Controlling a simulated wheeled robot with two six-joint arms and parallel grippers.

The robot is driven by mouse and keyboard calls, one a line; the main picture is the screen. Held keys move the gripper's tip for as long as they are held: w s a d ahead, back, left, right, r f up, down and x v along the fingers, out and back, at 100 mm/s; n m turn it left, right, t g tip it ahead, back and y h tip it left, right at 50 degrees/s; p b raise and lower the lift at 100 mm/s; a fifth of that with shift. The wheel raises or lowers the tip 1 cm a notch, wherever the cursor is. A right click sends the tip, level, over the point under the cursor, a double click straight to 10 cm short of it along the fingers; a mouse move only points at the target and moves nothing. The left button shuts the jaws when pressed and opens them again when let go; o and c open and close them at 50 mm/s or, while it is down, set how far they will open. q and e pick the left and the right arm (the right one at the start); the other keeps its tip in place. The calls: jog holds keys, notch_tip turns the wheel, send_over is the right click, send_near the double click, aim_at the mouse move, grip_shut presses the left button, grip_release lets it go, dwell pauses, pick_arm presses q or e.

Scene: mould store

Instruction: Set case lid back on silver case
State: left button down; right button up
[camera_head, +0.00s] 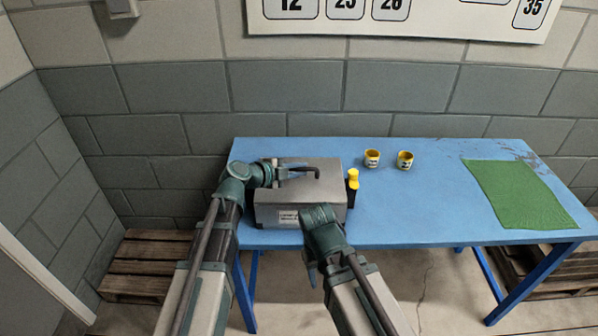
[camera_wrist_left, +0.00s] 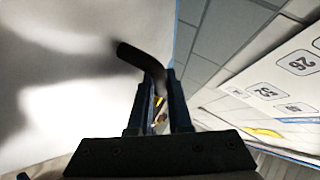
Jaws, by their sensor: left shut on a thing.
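The silver case (camera_head: 285,217) stands at the left end of the blue table, with a label on its front. The grey case lid (camera_head: 315,182) shows as its flat top, with a black bent handle (camera_head: 317,171). I cannot tell whether a gap is left between lid and case. My left gripper (camera_head: 288,173) is shut on the handle, over the lid. In the left wrist view the handle (camera_wrist_left: 138,57) runs between the fingers (camera_wrist_left: 160,100), beside the pale lid surface (camera_wrist_left: 60,80). My right arm's wrist is in front of the case; its fingers do not show clearly.
A dark bottle with a yellow top (camera_head: 353,180) stands close to the case's right side. Two yellow-banded cups (camera_head: 372,158) (camera_head: 405,160) stand at the back. A green mat (camera_head: 520,195) lies at the right of the blue table (camera_head: 430,210). The table's middle is clear.

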pick_arm(q)
jog(key=shift+f+b, duration=0.25)
jog(key=shift+b, duration=0.05)
jog(key=c, duration=0.8)
grip_release()
jog(key=shift+c, duration=0.2)
jog(key=shift+r+p, duration=0.35)
jog(key=shift+p, duration=0.05)
jog(key=p+v, duration=0.4)
jog(key=v, duration=0.6)
jog(key=shift+s+a+r, duration=0.15)
jog(key=shift+s+r, duration=0.05)
jog(key=shift+s+a+r, duration=0.2)
jog(key=shift+s+a, duration=0.2)
jog(key=shift+a, duration=0.15)
